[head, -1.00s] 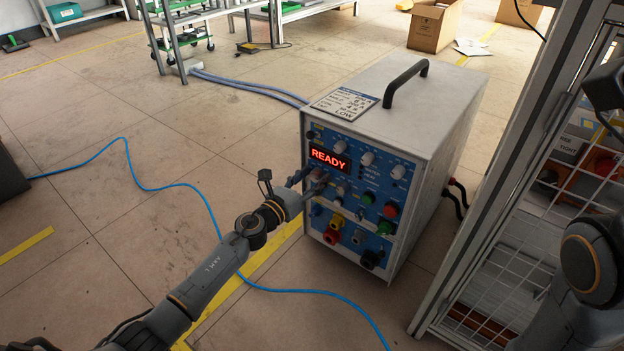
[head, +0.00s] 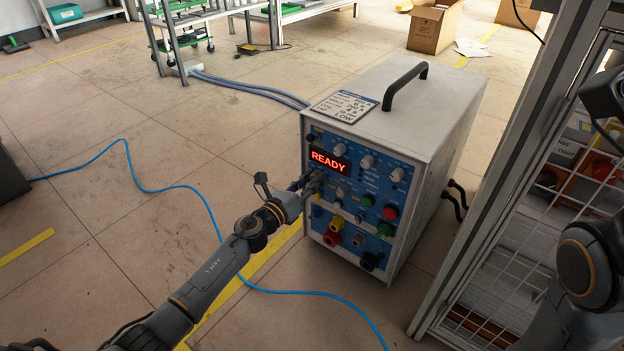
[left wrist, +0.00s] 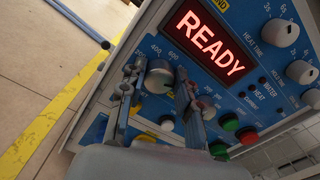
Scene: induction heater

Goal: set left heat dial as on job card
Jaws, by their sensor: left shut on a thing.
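The heater (head: 425,120) is a pale box with a blue front panel and a red READY display (head: 329,161). My left gripper (head: 314,183) is at the panel's left side, below the display. In the left wrist view its fingers (left wrist: 156,78) are either side of a grey round dial (left wrist: 159,77), shut on it. Numbers 200, 400 and 600 are printed around this dial. In the head view the dial is hidden by the fingers. The job card (head: 345,106) lies on the heater's top; LOW is its most legible word. My right gripper is not clearly seen.
Other knobs (head: 367,161), a green button and a red button (head: 391,212) sit to the right on the panel. A black handle (head: 405,84) is on top. A wire-mesh rack (head: 520,240) stands close on the right. A blue cable (head: 200,200) crosses the floor.

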